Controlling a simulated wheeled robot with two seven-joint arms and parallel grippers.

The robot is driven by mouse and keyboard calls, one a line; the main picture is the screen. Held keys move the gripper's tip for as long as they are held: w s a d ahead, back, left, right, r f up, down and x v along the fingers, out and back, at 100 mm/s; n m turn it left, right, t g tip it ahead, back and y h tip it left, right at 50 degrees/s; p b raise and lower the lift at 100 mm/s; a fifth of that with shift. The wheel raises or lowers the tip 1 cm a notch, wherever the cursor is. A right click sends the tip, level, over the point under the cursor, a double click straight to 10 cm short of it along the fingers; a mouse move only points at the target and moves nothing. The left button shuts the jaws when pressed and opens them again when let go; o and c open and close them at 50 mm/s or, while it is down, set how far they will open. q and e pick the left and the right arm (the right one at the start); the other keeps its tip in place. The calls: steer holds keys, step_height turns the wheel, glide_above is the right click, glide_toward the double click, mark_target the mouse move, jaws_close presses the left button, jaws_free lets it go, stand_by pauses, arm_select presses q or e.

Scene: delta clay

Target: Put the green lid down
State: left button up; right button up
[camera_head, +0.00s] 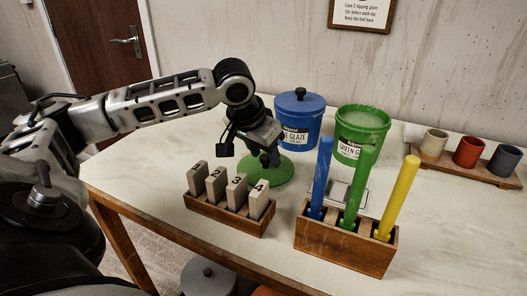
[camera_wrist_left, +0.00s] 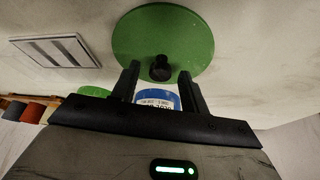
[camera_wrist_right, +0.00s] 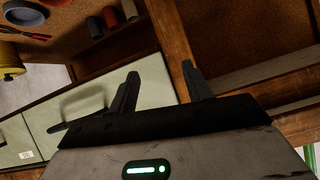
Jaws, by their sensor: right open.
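The round green lid (camera_head: 268,172) lies flat on the table, in front of the blue glaze bucket and behind the numbered blocks. Its dark knob points up, and it also shows in the left wrist view (camera_wrist_left: 160,68). My left gripper (camera_head: 268,158) is above the lid. Its fingers (camera_wrist_left: 160,75) are apart on either side of the knob, with gaps visible, so it is open. The green glaze bucket (camera_head: 361,132) stands uncovered, with pale green showing inside its rim. My right gripper (camera_wrist_right: 160,72) is open and empty, away from the lid.
The blue bucket (camera_head: 300,120) has its lid on. A wooden rack (camera_head: 228,216) holds numbered blocks; a wooden box (camera_head: 345,247) holds blue, green and yellow tools. Three cups stand on a board (camera_head: 463,172) at right. A pale tile (camera_head: 350,194) lies behind the box.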

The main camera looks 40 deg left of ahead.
arm_select(q)
steer(key=shift+r, duration=0.1)
steer(key=p+v, duration=0.2)
steer(key=v, duration=1)
arm_select(e)
steer(key=shift+d+r, duration=0.15)
steer(key=shift+r, duration=0.2)
arm_select(q)
steer(key=shift+w+r, duration=0.1)
steer(key=shift+r, duration=0.05)
